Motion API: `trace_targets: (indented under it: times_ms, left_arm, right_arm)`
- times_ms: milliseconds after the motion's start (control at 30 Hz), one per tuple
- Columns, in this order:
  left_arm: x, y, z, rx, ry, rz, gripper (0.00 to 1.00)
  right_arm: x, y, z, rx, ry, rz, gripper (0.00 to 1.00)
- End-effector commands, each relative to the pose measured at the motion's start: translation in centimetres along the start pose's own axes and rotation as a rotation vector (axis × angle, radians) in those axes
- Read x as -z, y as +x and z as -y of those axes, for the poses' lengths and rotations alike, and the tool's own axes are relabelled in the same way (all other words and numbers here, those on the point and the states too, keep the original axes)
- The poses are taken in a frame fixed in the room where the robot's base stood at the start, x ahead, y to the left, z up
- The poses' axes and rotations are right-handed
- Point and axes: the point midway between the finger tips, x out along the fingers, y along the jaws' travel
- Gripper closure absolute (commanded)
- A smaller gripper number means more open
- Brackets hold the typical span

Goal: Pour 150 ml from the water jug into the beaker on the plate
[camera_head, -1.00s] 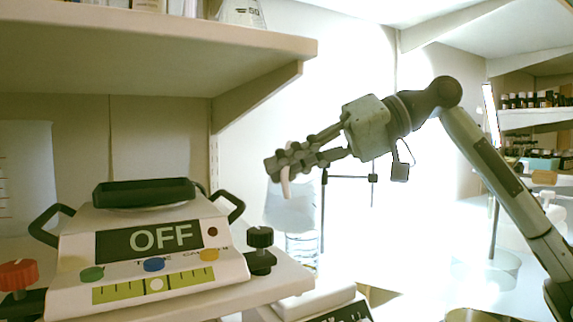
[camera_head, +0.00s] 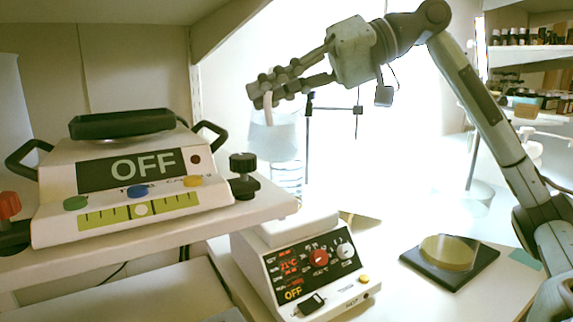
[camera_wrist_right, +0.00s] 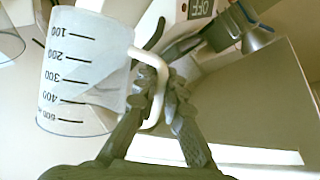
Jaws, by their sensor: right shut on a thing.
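The translucent water jug (camera_head: 273,138) hangs from my right gripper (camera_head: 265,92) in the head view. The gripper is shut on its white handle. The right wrist view shows the jug (camera_wrist_right: 85,70) with black volume marks and its handle (camera_wrist_right: 155,80) between the fingers (camera_wrist_right: 160,100). The water level is hard to read. A clear glass vessel with lines, probably the beaker (camera_head: 287,178), stands just below the jug in the head view. The hotplate (camera_head: 305,265) is lower; I cannot tell whether the vessel is on it or behind it. My left gripper is not in view.
A device reading OFF (camera_head: 140,175) stands on a shelf at left, close to the jug. A thin stand (camera_head: 308,150) is behind the jug. A dark square block with a round gold top (camera_head: 449,253) lies on the bench at right. Bench between is clear.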

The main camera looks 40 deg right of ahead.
Motion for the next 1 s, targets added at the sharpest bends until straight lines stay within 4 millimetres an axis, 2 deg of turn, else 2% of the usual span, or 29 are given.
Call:
trace_targets:
  times_ms: [1000]
  left_arm:
    - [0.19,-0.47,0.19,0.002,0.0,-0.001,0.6]
  right_arm:
    - [0.39,-0.18,0.03,0.018,0.037,0.006,1.0]
